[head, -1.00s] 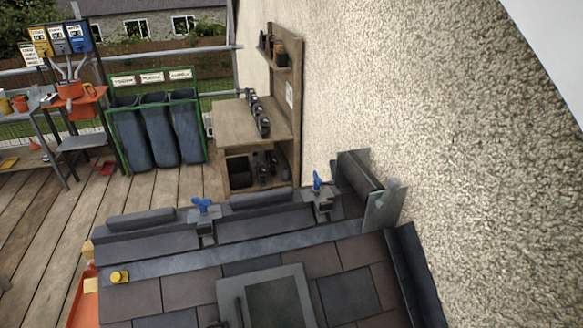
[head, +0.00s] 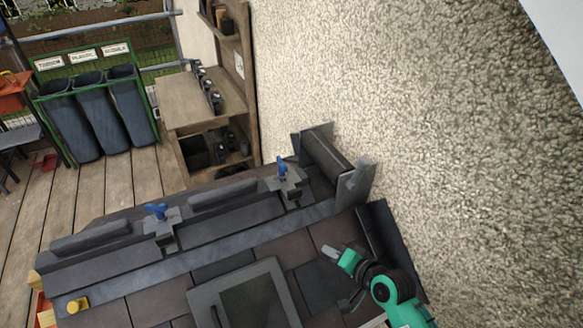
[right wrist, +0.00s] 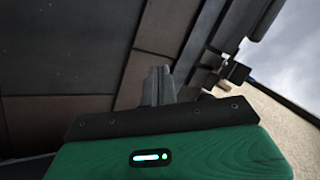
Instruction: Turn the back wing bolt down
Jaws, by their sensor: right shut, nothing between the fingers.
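Two blue wing bolts stand on dark clamp brackets along the ridge in the head view. One wing bolt (head: 283,167) is higher in the picture, nearer the wall. The other wing bolt (head: 156,211) is further left and lower. My right gripper (head: 331,252) is over the tiled roof, below and right of the wall-side bolt and apart from it. It is shut and empty. Its closed fingers (right wrist: 157,82) also show in the right wrist view, with dark bracket shapes beyond them to the right. My left gripper is not in view.
The rough plaster wall (head: 440,120) rises close on the right. An upright grey plate (head: 352,190) stands at the ridge's wall end. A framed roof window (head: 250,305) lies in the tiles. A yellow knob (head: 77,305) sits at left. A wooden shelf unit (head: 205,100) stands behind.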

